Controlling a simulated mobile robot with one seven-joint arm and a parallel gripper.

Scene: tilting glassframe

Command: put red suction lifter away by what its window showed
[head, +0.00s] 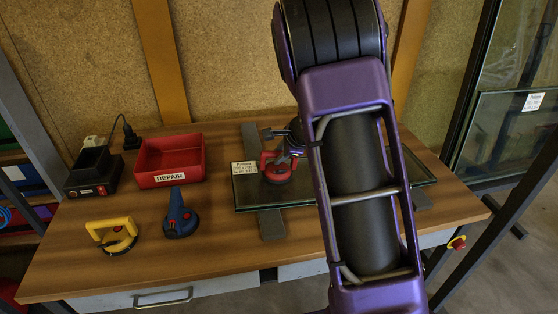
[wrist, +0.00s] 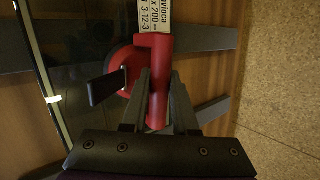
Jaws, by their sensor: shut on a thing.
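The red suction lifter (head: 276,166) sits on a glass pane (head: 310,190) lying flat on the workbench. In the wrist view its red handle (wrist: 155,55) lies between the fingers of my gripper (wrist: 158,95), which is shut on it. A black lever (wrist: 107,87) sticks out at the lifter's side, and its round cup is partly hidden behind the handle. I cannot make out a window on it. In the head view my gripper (head: 292,142) is partly hidden by my arm. A red bin labelled REPAIR (head: 170,177) stands left of the pane.
A black charger-like box (head: 93,178) with a plug stands at the bench's left. A yellow lifter (head: 112,232) and a blue lifter (head: 180,218) stand at the front left. Grey bars (head: 271,224) support the pane. A framed glass sheet (head: 505,130) stands at right.

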